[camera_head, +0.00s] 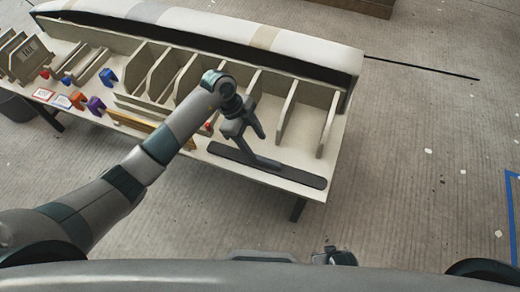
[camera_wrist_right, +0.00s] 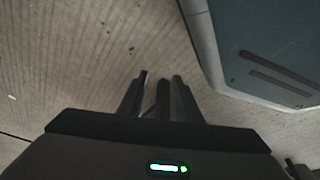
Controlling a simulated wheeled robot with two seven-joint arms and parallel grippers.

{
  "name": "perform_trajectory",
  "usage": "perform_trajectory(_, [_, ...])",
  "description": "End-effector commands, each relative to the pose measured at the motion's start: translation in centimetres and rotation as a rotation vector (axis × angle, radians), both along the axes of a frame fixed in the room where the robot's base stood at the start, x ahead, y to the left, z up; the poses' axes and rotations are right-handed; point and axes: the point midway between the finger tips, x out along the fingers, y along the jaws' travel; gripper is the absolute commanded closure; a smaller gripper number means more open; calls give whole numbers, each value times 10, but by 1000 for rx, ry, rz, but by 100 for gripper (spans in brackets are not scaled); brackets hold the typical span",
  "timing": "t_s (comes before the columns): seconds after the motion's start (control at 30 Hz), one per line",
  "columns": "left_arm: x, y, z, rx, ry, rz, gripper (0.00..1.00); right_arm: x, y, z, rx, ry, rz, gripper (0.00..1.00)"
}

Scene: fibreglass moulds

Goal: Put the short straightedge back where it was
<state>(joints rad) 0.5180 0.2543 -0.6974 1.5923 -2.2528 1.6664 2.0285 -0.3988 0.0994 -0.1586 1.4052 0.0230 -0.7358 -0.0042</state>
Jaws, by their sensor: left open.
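A dark, flat, long bar, which looks like the short straightedge (camera_head: 300,176), lies along the front edge of the bench at its right end. My left gripper (camera_head: 257,146) is over the bar's left half, with its jaws open and pointing down towards it. Whether a finger touches the bar I cannot tell. My right gripper (camera_wrist_right: 160,78) shows in the right wrist view with its fingertips apart, over the bare floor. I see nothing held in it, though the dark space between the fingers is unclear.
The bench (camera_head: 245,170) carries several upright ribs (camera_head: 287,108) behind the bar and a long pale mould (camera_head: 235,35) at the back. A yellow-brown strip (camera_head: 150,128) and small coloured clamps (camera_head: 95,105) lie to the left. Open concrete floor (camera_head: 430,150) is at the right.

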Motion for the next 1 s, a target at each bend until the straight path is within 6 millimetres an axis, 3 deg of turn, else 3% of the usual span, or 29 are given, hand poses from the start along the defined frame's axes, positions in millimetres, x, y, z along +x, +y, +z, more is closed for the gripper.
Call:
perform_trajectory(0.23, [2, 6, 17, 0, 0, 0, 44, -5, 1, -1, 1, 5, 0, 69])
perform_trajectory(0.63, [2, 7, 18, 0, 1, 0, 44, -16, 2, -4, 1, 20, 1, 69])
perform_trajectory(1.0, [2, 6, 18, -2, 1, -1, 44, -12, 2, -3, 2, 15, 1, 69])
